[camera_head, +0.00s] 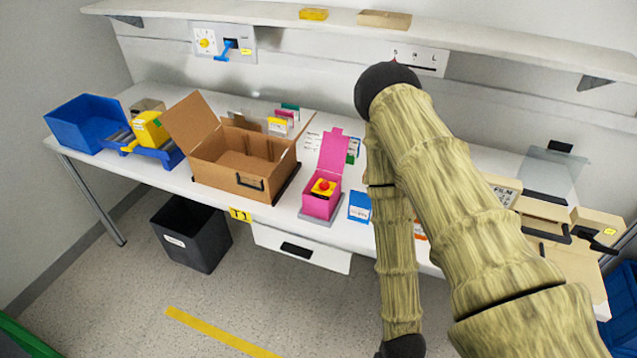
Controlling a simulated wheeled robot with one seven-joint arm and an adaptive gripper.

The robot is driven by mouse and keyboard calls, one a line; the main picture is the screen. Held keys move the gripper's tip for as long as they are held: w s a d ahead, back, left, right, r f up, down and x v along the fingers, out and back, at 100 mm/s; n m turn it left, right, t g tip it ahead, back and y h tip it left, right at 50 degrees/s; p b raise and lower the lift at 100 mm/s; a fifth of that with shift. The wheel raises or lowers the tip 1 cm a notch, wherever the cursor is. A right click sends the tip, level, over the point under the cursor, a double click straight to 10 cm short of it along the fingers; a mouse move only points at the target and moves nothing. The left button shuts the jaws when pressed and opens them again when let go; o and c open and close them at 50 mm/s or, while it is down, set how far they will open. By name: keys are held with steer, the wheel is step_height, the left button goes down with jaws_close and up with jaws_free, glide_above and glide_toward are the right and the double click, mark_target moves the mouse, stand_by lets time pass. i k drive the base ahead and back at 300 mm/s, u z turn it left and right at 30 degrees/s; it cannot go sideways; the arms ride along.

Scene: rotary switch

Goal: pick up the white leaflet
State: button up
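A small white printed sheet (312,141) shows on the table between the open cardboard box and the pink box. It may be the white leaflet, but it is too small to tell for certain. My arm rises from the lower right, bends at a dark joint near the wall and hangs down in front of the table's right part. It hides some of the tabletop there. A dark part of my arm is cut off at the bottom edge. My gripper's fingers are not in view.
The open cardboard box (235,179), pink box (321,203) with raised lid and blue-white carton (359,207) stand along the front. A blue bin (86,123) stands far left, beige boxes (543,206) at right. A black bin (191,235) is on the floor. A shelf (460,35) overhangs the back.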

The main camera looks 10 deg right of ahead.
mark_target(352, 149)
steer(key=z, duration=0.85)
steer(key=k, duration=1.1)
steer(key=z, duration=1.3)
steer(key=i, duration=1.3)
steer(key=u, duration=1.55)
steer(key=i, duration=0.5)
steer(key=u, duration=0.45)
